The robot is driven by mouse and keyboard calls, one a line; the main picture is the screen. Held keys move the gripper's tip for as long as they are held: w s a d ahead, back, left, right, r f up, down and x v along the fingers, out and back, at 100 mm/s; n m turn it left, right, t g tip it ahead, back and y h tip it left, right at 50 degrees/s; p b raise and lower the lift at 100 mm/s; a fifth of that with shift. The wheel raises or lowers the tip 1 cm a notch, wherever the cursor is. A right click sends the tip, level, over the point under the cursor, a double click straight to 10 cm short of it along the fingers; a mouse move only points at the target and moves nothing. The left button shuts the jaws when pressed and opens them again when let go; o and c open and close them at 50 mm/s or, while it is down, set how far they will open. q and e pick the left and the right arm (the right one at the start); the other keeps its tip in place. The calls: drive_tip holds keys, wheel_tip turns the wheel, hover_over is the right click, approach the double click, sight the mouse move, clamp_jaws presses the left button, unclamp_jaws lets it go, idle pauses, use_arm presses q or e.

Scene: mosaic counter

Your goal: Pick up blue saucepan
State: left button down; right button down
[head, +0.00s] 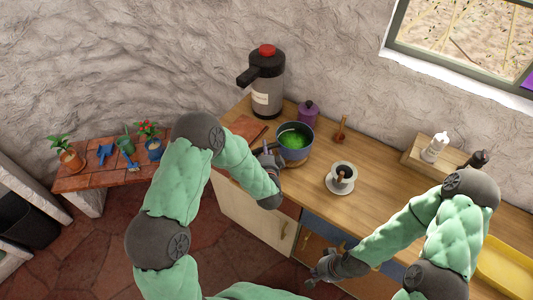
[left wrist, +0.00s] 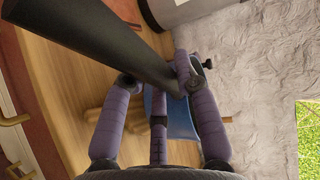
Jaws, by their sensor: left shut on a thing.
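The blue saucepan (head: 306,150) holds something green and stands at the back of the wooden counter, over a round wooden board. In the left wrist view, its blue side (left wrist: 183,122) shows behind my fingers, and a long dark handle crosses in front of them. My left gripper (head: 270,158) is at the saucepan's left side, shut on its handle; its purple-looking fingers (left wrist: 160,88) show in the wrist view. The exact contact is partly hidden. I cannot tell whether the pan is off the board. My right gripper (head: 323,272) is low in front of the counter, apart from the pan.
A dispenser (head: 267,85) with a red top stands behind the pan, and a purple lidded pot (head: 308,112) is close behind it. A wooden box (head: 420,158) and yellow tray (head: 505,268) are farther right.

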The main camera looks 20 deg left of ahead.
use_arm(q)
drive_tip(key=s+a+r+p, duration=0.2)
drive_tip(key=s+a+r, duration=0.3)
drive_tip(key=s+r, duration=0.4)
drive_tip(key=s, duration=0.3)
drive_tip(key=shift+s+a+r, duration=0.2)
